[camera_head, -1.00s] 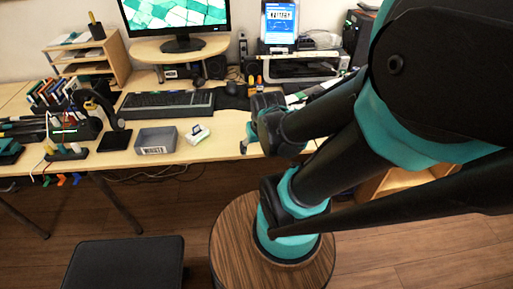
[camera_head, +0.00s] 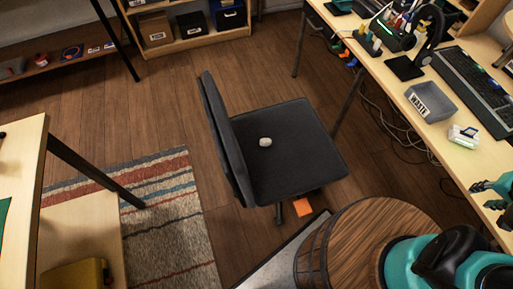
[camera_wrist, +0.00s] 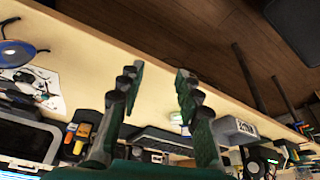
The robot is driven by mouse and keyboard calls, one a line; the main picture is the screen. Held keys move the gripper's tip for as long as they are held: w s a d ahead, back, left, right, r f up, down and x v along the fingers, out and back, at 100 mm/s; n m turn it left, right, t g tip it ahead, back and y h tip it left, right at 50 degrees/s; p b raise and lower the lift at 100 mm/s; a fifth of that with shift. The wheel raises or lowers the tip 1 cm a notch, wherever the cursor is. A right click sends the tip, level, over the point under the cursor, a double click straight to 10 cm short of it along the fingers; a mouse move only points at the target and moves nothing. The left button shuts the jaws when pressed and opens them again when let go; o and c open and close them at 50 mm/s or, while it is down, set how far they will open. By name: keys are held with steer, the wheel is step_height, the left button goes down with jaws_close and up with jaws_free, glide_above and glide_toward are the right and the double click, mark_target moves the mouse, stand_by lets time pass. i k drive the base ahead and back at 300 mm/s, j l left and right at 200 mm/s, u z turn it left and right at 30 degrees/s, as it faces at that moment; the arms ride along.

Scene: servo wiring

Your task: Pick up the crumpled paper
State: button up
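A small whitish crumpled ball, which looks like the crumpled paper (camera_head: 265,142), lies on the dark seat of the office chair (camera_head: 292,165) in the head view. My gripper (camera_head: 486,196) is at the right edge of the head view, over the front edge of the desk, well to the right of the chair and apart from the paper. In the wrist view my gripper (camera_wrist: 158,82) has its two fingers spread with nothing between them. The paper cannot be made out in the wrist view.
The desk (camera_head: 385,85) holds a grey labelled bin (camera_head: 432,102), a small white-and-green item (camera_head: 463,134) and a keyboard (camera_head: 475,88). The chair's backrest (camera_head: 226,140) stands left of the seat. A round wooden-topped base (camera_head: 365,235) is in front.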

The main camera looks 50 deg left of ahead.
mark_target(265, 142)
steer(key=l+u, duration=0.25)
steer(key=u, duration=0.2)
steer(key=l+u, duration=0.2)
steer(key=u, duration=0.3)
steer(key=k+l+u, duration=0.1)
steer(key=u, duration=0.35)
steer(key=l+u, duration=0.1)
steer(key=u, duration=0.4)
steer(key=l+u, duration=0.1)
steer(key=u, duration=0.4)
steer(key=k+j+z, duration=0.15)
steer(key=j, duration=0.2)
steer(key=j+z, duration=0.15)
steer(key=j, duration=0.2)
steer(key=k+j+z, duration=0.15)
steer(key=j, duration=0.15)
steer(key=k+j+z, duration=0.15)
steer(key=j, duration=0.15)
